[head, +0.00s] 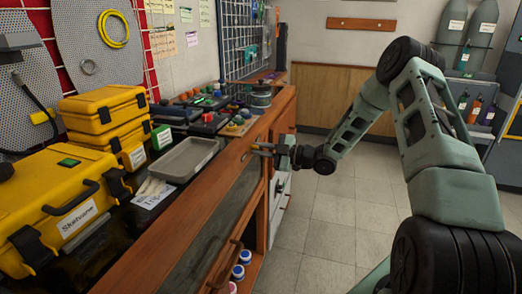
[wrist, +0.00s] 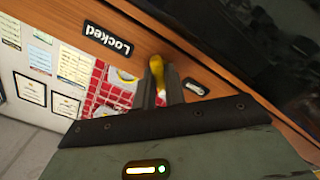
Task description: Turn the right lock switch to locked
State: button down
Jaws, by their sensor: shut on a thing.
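My gripper (head: 262,149) reaches the wooden front edge of the workbench in the head view. In the wrist view my gripper (wrist: 163,84) is shut on a small yellow lever, the lock switch (wrist: 154,66), on the wooden panel. The fingers hide much of the switch. A black plate reading "Locked" (wrist: 107,39) lies to the left of the switch in the wrist view. A smaller dark plate with a pale mark (wrist: 195,87) lies to its right; its mark is too small to read. I cannot tell the switch's exact angle.
A yellow case (head: 60,210) labelled "Skelvane", smaller yellow cases (head: 105,110) and a grey tray (head: 185,158) stand on the bench (head: 190,235). Below its edge are shelves with small jars (head: 240,270). The tiled floor (head: 335,215) right of the bench is clear.

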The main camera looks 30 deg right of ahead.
jog(key=shift+d+m+p, duration=0.1)
jog(key=shift+m+p, duration=3.75)
jog(key=shift+m, duration=5.15)
jog(key=shift+f, duration=0.1)
jog(key=c, duration=1.5)
grip_release()
jog(key=shift+o, duration=0.2)
jog(key=b+v, duration=0.1)
jog(key=v, duration=1.6)
jog(key=shift+b, duration=0.35)
